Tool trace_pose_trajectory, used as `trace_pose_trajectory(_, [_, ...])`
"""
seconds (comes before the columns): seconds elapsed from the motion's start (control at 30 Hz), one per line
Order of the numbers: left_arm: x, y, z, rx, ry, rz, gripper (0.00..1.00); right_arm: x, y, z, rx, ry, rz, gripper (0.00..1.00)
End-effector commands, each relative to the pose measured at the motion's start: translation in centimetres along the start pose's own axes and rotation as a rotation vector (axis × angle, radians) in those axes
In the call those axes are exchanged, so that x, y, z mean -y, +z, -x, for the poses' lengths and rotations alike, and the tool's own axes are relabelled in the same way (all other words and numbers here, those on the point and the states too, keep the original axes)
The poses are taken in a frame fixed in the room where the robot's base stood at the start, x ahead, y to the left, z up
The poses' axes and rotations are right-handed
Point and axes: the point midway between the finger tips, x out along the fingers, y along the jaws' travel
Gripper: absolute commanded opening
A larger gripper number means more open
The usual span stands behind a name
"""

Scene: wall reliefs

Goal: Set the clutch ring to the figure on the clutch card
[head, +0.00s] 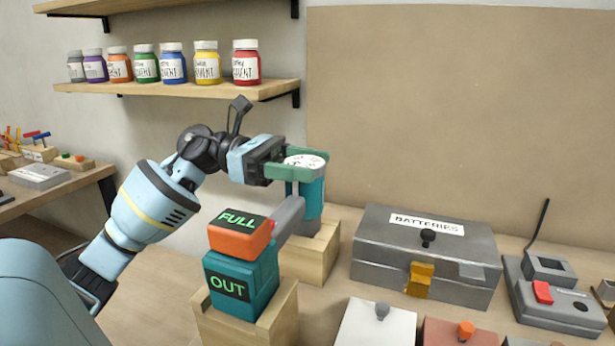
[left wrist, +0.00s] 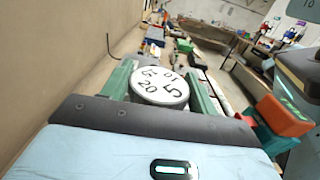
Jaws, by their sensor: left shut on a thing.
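The clutch ring (head: 305,161) has a white, round, numbered face on top of the teal upright part of a drill-like tool (head: 312,195). My left gripper (head: 300,166) is shut on the ring, with a green finger on either side. My right gripper is not in view.
The tool's orange block (head: 238,240) reads FULL and its teal base (head: 241,287) reads OUT. Wooden blocks (head: 314,256) support it. A grey BATTERIES box (head: 425,262) stands to the right. A shelf (head: 180,89) of paint jars hangs above left.

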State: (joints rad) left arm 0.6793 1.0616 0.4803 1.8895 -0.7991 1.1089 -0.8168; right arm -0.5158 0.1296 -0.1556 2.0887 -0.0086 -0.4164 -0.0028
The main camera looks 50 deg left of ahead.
Motion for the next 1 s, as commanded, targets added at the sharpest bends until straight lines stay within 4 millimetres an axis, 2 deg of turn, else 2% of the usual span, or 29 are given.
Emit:
trace_pose_trajectory(0.37, [-0.1, 0.4, 0.0, 0.003, -0.356, -0.001, 0.36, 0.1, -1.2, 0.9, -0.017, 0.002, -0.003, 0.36])
trace_pose_trajectory(0.6, [0.0, 0.3, -0.1, 0.003, -0.561, -0.001, 0.36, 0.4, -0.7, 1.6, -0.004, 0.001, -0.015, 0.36])
trace_pose_trajectory(1.0, [0.0, -0.1, -0.1, -0.002, -0.768, 0.002, 0.36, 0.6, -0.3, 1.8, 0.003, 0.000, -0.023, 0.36])
